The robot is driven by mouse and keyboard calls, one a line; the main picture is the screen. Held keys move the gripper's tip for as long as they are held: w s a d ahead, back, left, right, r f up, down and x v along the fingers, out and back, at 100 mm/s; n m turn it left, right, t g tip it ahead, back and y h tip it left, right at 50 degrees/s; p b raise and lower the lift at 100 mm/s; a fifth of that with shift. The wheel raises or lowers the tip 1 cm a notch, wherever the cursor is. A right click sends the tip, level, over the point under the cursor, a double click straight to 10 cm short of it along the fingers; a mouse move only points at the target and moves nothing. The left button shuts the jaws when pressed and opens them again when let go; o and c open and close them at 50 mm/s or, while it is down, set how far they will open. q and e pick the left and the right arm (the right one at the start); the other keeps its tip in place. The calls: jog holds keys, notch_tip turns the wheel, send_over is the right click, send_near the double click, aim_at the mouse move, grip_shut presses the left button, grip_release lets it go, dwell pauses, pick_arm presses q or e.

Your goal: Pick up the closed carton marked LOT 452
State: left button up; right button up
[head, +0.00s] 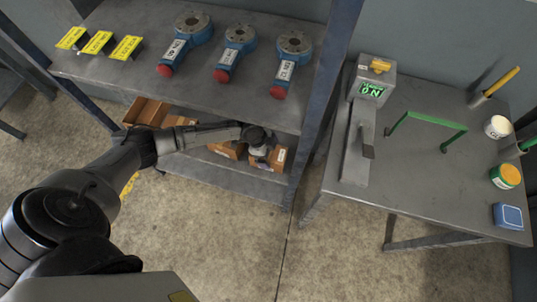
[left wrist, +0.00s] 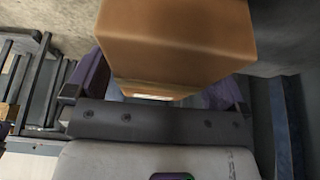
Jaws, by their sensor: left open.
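My left arm reaches in under the upper shelf to the lower shelf. My left gripper (head: 260,147) is at a brown carton (head: 276,159) at the right end of that shelf and hides part of it. In the left wrist view a brown carton (left wrist: 175,40) fills the space between the open purple-sided jaws, one on each side. A pale label edge shows on its side near the palm. I cannot tell whether the jaws touch it. No lot number is readable, so I cannot tell which carton is LOT 452. My right gripper is not in view.
Another carton (head: 226,150) stands just left of the gripper; open-looking cartons (head: 150,112) are further left. Blue flanged parts (head: 239,50) and yellow tags (head: 98,42) are on the upper shelf (head: 130,70). A shelf post (head: 322,100) is close on the right, before a side table (head: 420,180).

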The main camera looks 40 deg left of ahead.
pick_arm(q)
jog(key=shift+f, duration=0.25)
dwell(0.5)
jog(key=c, duration=1.1)
jog(key=shift+o, duration=0.2)
jog(key=shift+r, duration=0.1)
